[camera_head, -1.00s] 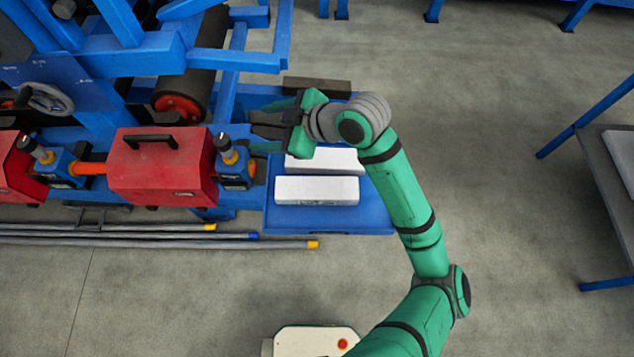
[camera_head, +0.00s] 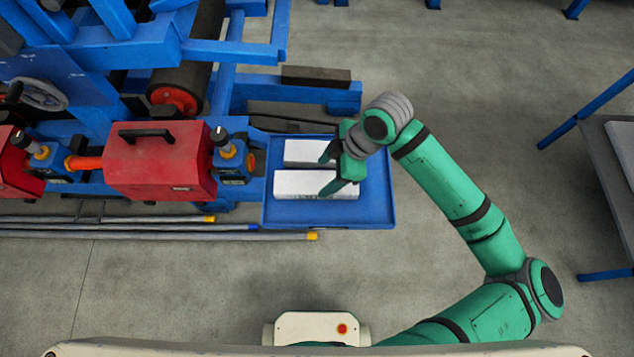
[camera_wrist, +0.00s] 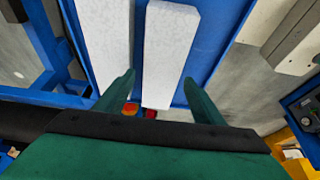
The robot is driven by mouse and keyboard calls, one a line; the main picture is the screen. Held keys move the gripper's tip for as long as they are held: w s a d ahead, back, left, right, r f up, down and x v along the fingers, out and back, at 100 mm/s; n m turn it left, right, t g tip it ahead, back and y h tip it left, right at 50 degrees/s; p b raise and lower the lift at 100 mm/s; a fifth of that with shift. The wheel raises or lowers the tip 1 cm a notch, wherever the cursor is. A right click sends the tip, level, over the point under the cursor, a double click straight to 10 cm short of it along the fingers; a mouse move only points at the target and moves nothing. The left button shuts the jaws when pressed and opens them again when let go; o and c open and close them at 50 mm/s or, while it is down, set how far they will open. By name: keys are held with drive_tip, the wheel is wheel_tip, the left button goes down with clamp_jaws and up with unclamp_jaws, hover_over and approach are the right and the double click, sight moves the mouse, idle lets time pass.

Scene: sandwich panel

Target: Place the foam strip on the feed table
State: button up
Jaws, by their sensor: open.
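Two white foam strips lie side by side on the blue feed table (camera_head: 378,200). The front foam strip (camera_head: 308,185) and the rear foam strip (camera_head: 303,149) are a small gap apart. My gripper (camera_head: 325,175) is open and empty at their right ends, its fingers pointing left over them. The wrist view shows both fingers (camera_wrist: 158,98) spread, with one strip (camera_wrist: 170,50) ahead between them and the other strip (camera_wrist: 105,35) to the left. I cannot tell how high the fingers are above the strips.
A red housing (camera_head: 160,165) with a black handle and blue machine framing stand left of the table. A dark block (camera_head: 316,76) rests on a blue beam behind it. Long bars (camera_head: 130,228) lie at the front left. Another table (camera_head: 612,180) stands at the right. The floor between is clear.

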sight(316, 182)
drive_tip(key=shift+a+x, duration=0.15)
drive_tip(key=shift+x, duration=1.25)
drive_tip(key=shift+a+x, duration=0.1)
drive_tip(key=shift+x, duration=1.25)
drive_tip(key=shift+s+r, duration=0.15)
drive_tip(key=c, duration=0.9)
